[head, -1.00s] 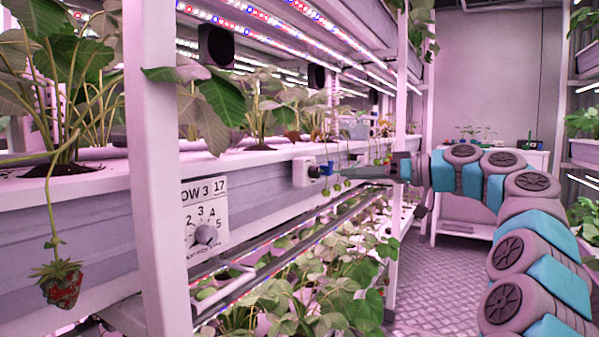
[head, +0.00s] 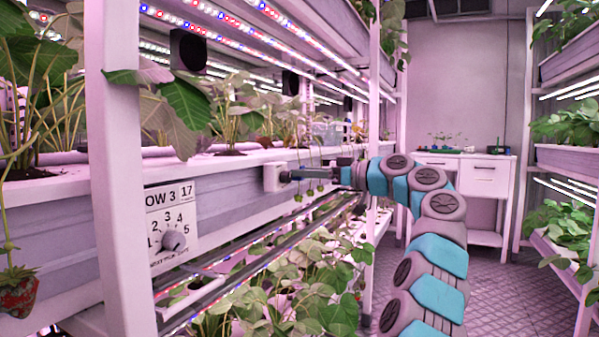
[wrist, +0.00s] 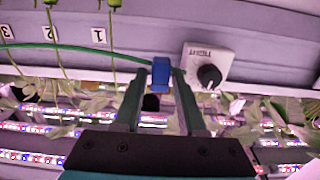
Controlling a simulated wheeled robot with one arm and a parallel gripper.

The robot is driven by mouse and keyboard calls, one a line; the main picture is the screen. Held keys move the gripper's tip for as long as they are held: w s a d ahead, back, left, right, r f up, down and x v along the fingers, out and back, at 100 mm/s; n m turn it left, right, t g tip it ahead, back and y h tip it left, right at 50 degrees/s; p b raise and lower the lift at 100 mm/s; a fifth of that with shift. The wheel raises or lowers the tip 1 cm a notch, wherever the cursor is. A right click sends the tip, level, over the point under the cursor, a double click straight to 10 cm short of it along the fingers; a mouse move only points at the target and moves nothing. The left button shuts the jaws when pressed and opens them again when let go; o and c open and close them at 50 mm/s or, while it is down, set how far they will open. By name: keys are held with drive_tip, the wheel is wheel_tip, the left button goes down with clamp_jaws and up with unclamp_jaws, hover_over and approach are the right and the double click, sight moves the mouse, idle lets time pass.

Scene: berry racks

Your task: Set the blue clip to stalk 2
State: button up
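In the head view my gripper (head: 303,174) points left at a small white box on the rack's front. Green stalks hang at the upper left of the wrist view, one at the left (wrist: 56,45) and one nearer the clip (wrist: 112,45). Number plates 2 (wrist: 50,33) and 1 (wrist: 98,34) are beside them. A thin green strand (wrist: 70,48) runs from the left edge toward the clip.
A white box with a black knob (wrist: 209,76) is just right of the clip. In the head view, a white rack post (head: 118,180) and a numbered dial plate (head: 171,228) stand left. Leafy plants (head: 290,295) fill the lower shelf. The aisle floor (head: 500,290) is clear at right.

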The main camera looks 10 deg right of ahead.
drive_tip(key=shift+x, duration=0.85)
drive_tip(key=shift+c, duration=0.2)
clamp_jaws()
idle(0.5)
